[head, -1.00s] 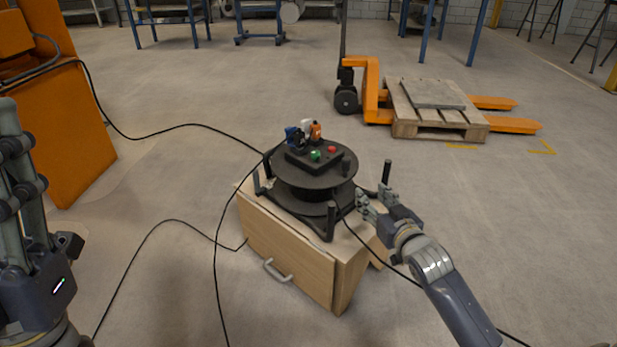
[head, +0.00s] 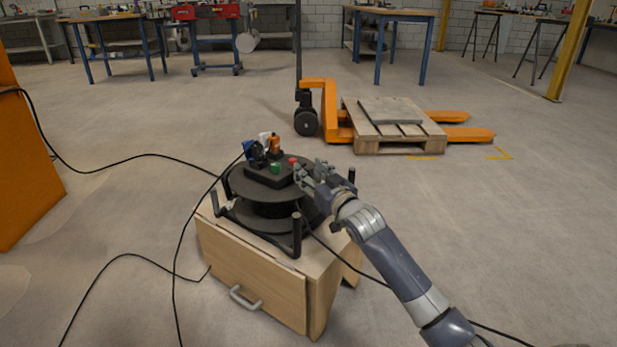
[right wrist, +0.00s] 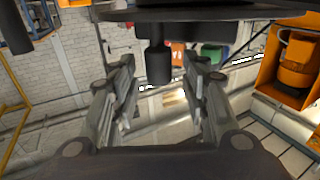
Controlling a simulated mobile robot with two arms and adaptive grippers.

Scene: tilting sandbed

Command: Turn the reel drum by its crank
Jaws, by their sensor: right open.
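The black reel drum (head: 240,185) sits in a black frame with upright posts on a wooden cabinet (head: 250,270). Blue, orange, red and green parts are on top of the drum. My right gripper (head: 305,174) is at the right edge of the drum top and covers part of it. In the right wrist view its fingers (right wrist: 158,90) are spread, with a short black peg (right wrist: 158,66) in the gap between them, below a dark disc edge. I cannot tell whether this peg is the crank's handle. No crank shows clearly in the head view. My left gripper is out of view.
Black cables (head: 178,260) run over the floor on the left and from the drum to the right. An orange pallet jack (head: 325,100) with a wooden pallet (head: 400,138) stands behind. An orange cabinet (head: 25,170) is at the left. The floor at the right is clear.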

